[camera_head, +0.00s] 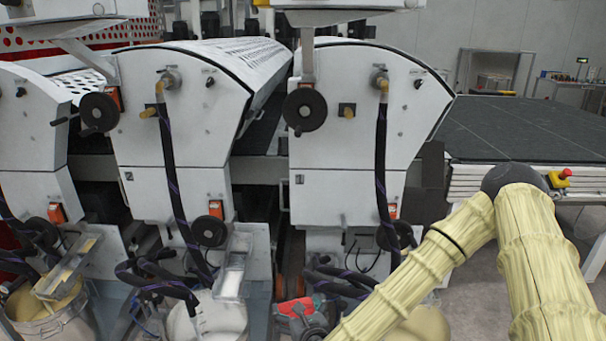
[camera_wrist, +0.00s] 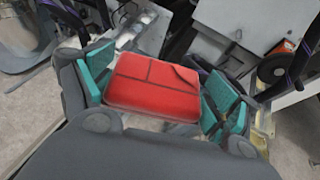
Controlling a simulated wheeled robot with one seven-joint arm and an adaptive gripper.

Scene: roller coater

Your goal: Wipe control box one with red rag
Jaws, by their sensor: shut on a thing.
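My gripper (camera_head: 300,317) is low at the bottom centre of the head view, in front of the machines. In the wrist view, my gripper (camera_wrist: 158,88) has its two teal-padded fingers on either side of the red rag (camera_wrist: 154,86), a flat red block with dark lines across it. The rag also shows as a small red patch in the head view (camera_head: 297,307). A small grey box (camera_head: 362,239) sits under the right-hand machine, with dark cables below it. No label is readable, so I cannot tell whether this is control box one.
White roller machines (camera_head: 345,140) stand in a row with dark handwheels and hanging hoses (camera_head: 381,160). Hoses (camera_head: 340,282) and pale buckets (camera_head: 222,318) crowd the floor near my gripper. A conveyor (camera_head: 530,130) with a red stop button (camera_head: 565,173) is at right. Open floor lies beyond my arm.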

